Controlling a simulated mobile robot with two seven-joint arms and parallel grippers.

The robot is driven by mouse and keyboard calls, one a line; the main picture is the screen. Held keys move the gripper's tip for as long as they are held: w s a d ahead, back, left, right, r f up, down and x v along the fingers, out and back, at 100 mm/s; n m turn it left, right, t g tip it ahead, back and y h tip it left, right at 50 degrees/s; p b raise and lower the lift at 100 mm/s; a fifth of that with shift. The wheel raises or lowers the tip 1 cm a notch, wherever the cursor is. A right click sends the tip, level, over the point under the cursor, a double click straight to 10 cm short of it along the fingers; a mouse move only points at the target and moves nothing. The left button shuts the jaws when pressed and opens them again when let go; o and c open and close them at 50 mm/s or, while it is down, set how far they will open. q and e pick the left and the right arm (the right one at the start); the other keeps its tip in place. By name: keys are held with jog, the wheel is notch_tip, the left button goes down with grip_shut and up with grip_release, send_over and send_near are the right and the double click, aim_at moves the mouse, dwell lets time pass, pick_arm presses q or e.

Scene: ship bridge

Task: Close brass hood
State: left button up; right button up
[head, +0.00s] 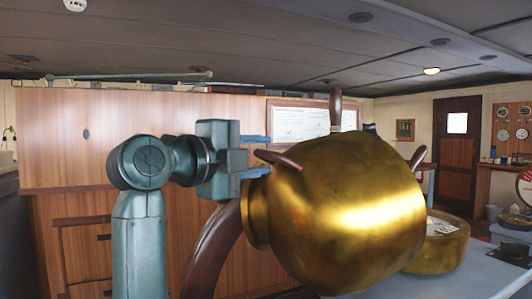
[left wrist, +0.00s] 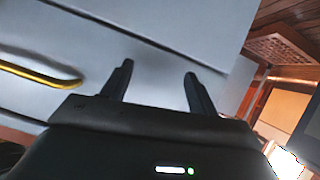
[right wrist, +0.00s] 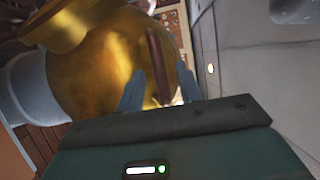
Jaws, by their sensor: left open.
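The large rounded brass hood (head: 350,215) fills the right middle of the head view. It appears tipped, with a narrower rimmed end facing left. It also shows in the right wrist view (right wrist: 95,85). A round brass housing (head: 440,250) with a pale face sits behind it at the right, partly hidden. My right gripper (head: 262,155) is open just left of the hood, its fingers spread near a brown handle (head: 278,158). In the right wrist view the brown handle (right wrist: 158,65) shows between the fingers. My left gripper (left wrist: 158,85) is open and empty before a grey surface.
A brown wheel rim (head: 212,245) with spokes stands beside the hood. A grey console top (head: 465,275) lies at the lower right. A wooden cabinet (head: 80,140) spans the back left. A yellow bar handle (left wrist: 40,75) is on the grey surface. A door (head: 456,150) is far right.

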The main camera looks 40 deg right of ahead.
jog(key=shift+w+d, duration=0.1)
jog(key=shift+d, duration=1.05)
jog(key=shift+c, duration=0.6)
grip_shut()
